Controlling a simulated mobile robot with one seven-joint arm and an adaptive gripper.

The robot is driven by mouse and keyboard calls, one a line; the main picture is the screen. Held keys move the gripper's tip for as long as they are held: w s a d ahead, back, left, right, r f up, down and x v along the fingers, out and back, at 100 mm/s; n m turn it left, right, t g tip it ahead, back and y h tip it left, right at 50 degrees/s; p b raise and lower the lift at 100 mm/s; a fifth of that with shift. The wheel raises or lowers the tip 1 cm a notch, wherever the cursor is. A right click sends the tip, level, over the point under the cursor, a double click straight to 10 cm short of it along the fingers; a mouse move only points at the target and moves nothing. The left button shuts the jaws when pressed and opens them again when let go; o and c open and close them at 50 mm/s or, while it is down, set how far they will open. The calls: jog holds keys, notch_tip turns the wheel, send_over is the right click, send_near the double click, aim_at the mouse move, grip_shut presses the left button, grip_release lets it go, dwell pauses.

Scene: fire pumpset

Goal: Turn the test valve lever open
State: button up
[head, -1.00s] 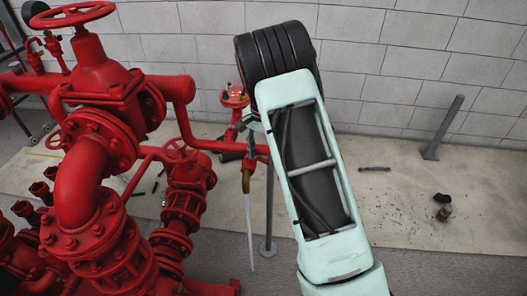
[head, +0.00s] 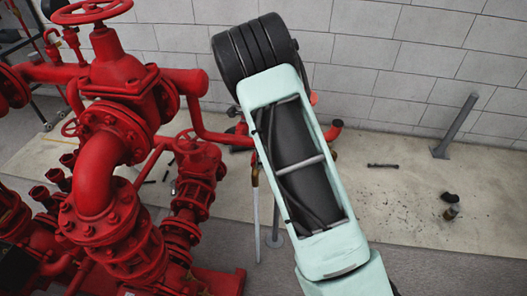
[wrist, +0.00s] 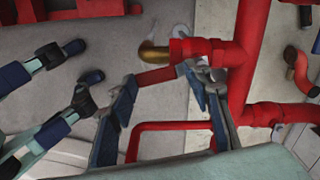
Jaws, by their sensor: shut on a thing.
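The test valve lever (wrist: 160,77) is a red bar in the wrist view, lying between my two finger pads. My gripper (wrist: 158,88) is shut on it, with one finger at each end of the visible bar. The red valve body and pipe (wrist: 196,48) are just above it, with a brass outlet (wrist: 154,54) pointing left. In the head view my arm hides the lever and my fingertips. The brass outlet (head: 255,176) shows at the arm's left edge, with a thin pale streak (head: 257,215) hanging below it.
Large red pump pipework (head: 100,180) with handwheels fills the left. A red pipe elbow (head: 333,130) shows right of my arm. A grey post (head: 455,125) stands near the block wall (head: 410,45). Small debris lies on the floor slab at right.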

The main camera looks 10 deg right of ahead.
jog(key=shift+w+a+m+p, duration=0.15)
jog(key=shift+a+m+p, duration=0.35)
jog(key=shift+m, duration=0.9)
jog(key=shift+a, duration=0.15)
jog(key=o, duration=1.7)
jog(key=shift+r, duration=0.15)
notch_tip(320, 180, up, 12)
jog(key=shift+f, duration=0.1)
